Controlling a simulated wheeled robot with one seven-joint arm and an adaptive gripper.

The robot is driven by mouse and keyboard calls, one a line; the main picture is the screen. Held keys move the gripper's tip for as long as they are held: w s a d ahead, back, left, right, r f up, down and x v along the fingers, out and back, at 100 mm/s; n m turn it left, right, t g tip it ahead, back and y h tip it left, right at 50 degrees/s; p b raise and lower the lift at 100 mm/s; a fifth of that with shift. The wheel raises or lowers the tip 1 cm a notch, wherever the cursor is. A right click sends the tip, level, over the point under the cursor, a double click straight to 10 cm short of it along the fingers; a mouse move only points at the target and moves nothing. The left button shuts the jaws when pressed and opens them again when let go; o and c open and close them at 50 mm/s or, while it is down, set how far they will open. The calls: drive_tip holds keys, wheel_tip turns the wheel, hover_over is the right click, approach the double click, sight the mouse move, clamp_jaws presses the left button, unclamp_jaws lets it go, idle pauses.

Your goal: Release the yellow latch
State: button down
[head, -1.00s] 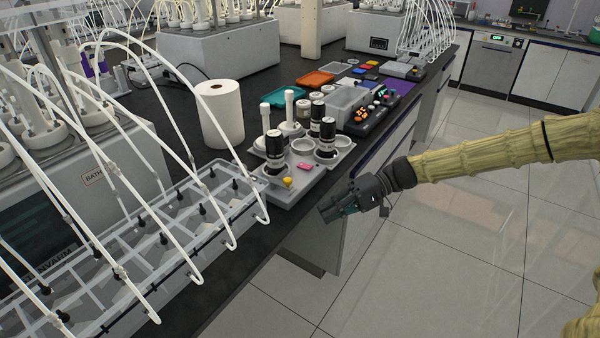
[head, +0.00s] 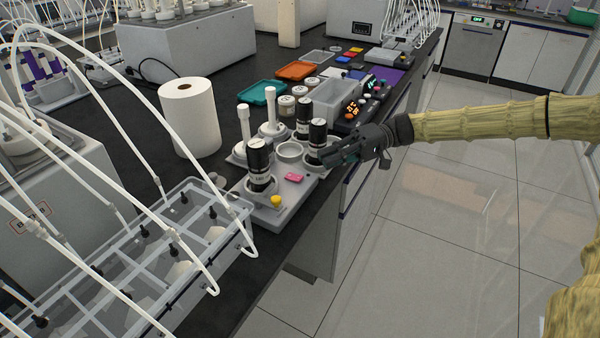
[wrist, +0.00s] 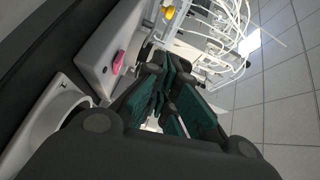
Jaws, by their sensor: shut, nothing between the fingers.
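The yellow latch (head: 276,201) is a small knob at the near front corner of a grey tray-like unit (head: 250,207) on the bench edge. It also shows at the top of the wrist view (wrist: 168,12). My gripper (head: 328,158) is shut and empty at the unit's right end, beside a black-and-white bottle (head: 317,135). It is apart from the latch, which lies to its left and nearer the camera. Its green finger pads fill the middle of the wrist view (wrist: 168,85).
A pink piece (head: 293,177) lies on the unit between latch and gripper. Another black bottle (head: 259,165) stands behind the latch. A clear rack (head: 165,250) with white tubes is at left, and a paper roll (head: 190,118) behind. The floor at right is clear.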

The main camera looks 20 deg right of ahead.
drive_tip(key=a, duration=0.3)
drive_tip(key=s+a+p, duration=0.1)
drive_tip(key=a, duration=0.2)
drive_tip(key=a+f, duration=0.1)
drive_tip(key=a, duration=0.3)
drive_tip(key=shift+s, duration=0.4)
drive_tip(key=shift+s+a+f+p, duration=0.2)
drive_tip(key=shift+s+a+p, duration=0.35)
drive_tip(key=shift+s, duration=0.4)
drive_tip(key=shift+s+a+f, duration=0.15)
drive_tip(key=shift+s+a, duration=0.3)
drive_tip(key=shift+s, duration=0.1)
